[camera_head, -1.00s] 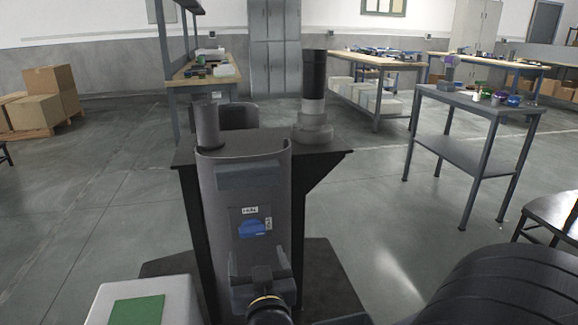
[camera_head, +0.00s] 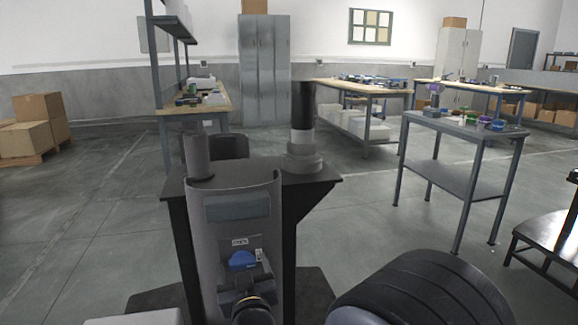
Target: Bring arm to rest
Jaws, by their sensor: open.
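My gripper (camera_head: 245,277) is low in the picture, just left of centre. It points away from the camera, in front of a tall grey curved housing (camera_head: 235,212). A dark wrist with a yellowish ring shows behind it at the bottom edge. The jaws are open, and I see nothing held between them. A small blue shape (camera_head: 243,259) and white labels show just above the gripper; whether the jaws touch anything there I cannot tell. The rest of the arm is mostly out of frame or hidden.
A dark stand (camera_head: 310,185) carries a black-and-grey cylinder (camera_head: 303,110). A grey two-shelf table (camera_head: 455,125) with small coloured items is at right, a dark bench (camera_head: 545,250) nearer. A large black ribbed shape (camera_head: 420,295) fills the bottom right. Floor is open at left.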

